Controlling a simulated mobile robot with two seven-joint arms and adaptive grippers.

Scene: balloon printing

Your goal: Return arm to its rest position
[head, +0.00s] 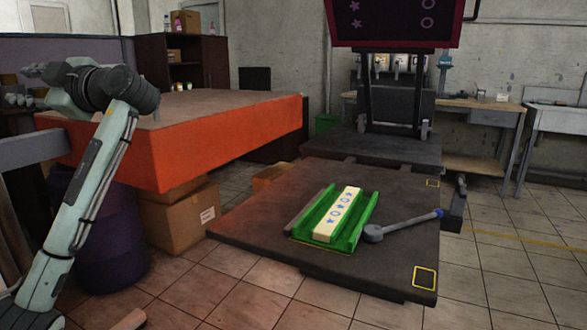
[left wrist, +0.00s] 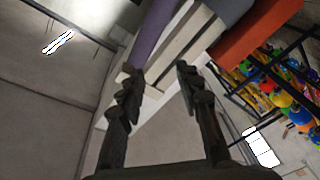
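My left arm rises from the lower left of the head view and bends at a dark joint, with its wrist turned to the left. My left gripper (head: 22,85) is at the far left edge, beside the orange-sided table and far from the printing platform. In the left wrist view the two dark fingers of the left gripper (left wrist: 156,76) stand apart with nothing between them. My right gripper is not in view. A green holder (head: 365,212) lies on the dark platform (head: 255,220), with a cream block (head: 338,213) marked with blue stars and rings in it.
A grey tool (head: 405,226) with a blue end lies right of the holder. The orange-sided table (head: 230,140) is close to my left arm. A purple barrel (head: 110,240) and cardboard box (head: 185,220) stand below. Colourful balls (left wrist: 280,98) show in the left wrist view.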

